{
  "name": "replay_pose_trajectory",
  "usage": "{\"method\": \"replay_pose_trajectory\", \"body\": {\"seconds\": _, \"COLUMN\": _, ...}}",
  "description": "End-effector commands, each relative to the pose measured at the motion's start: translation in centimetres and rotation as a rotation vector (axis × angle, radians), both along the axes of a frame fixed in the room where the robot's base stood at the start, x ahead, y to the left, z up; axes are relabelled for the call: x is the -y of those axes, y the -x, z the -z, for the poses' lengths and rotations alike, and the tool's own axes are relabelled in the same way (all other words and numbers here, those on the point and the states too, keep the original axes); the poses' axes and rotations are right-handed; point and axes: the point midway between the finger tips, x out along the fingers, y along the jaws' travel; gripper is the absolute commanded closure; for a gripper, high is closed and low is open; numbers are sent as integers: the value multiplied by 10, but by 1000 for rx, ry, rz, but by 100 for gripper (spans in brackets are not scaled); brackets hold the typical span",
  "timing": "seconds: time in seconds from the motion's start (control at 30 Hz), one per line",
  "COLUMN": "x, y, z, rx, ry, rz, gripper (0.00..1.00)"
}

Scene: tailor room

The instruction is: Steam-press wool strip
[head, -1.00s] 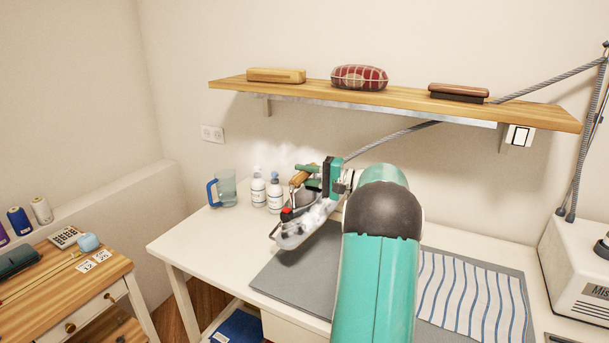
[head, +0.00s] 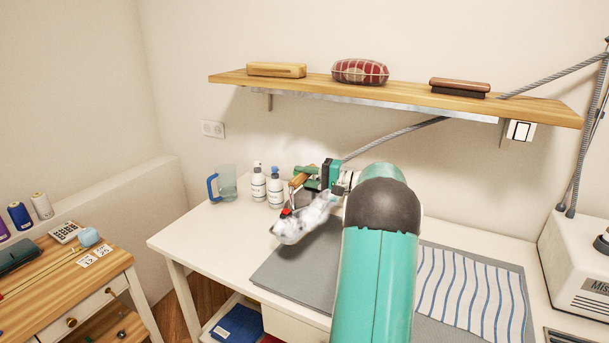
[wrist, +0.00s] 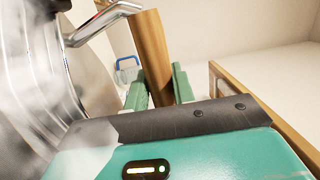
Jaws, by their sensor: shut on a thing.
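My gripper (head: 306,181) is shut on the wooden handle of a steam iron (head: 291,228) over the left part of the worktable. In the wrist view the brown handle (wrist: 152,55) stands between my green fingers (wrist: 160,90), with the shiny metal body of the iron (wrist: 40,75) on the left. The iron appears tilted and raised above the table. A grey pressing mat (head: 285,277) lies below and right of it. I cannot make out a separate wool strip; my arm covers the middle of the mat.
A white striped cloth (head: 465,295) lies on the mat's right part. Two white bottles (head: 267,188) and a clear jug (head: 226,184) stand behind the iron. A shelf (head: 400,97) hangs above. A grey hose (head: 395,134) runs behind my arm. The table's front left is clear.

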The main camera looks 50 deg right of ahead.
Motion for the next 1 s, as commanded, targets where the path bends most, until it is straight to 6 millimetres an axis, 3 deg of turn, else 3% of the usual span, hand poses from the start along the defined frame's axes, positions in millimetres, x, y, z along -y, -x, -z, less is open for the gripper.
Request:
{"method": "replay_pose_trajectory", "body": {"seconds": 0.67, "x": 0, "y": 0, "z": 7, "rx": 7, "ry": 3, "rz": -1, "gripper": 100}}
{"method": "replay_pose_trajectory", "body": {"seconds": 1.0, "x": 3, "y": 10, "z": 8, "rx": 5, "ry": 2, "rz": 0, "gripper": 100}}
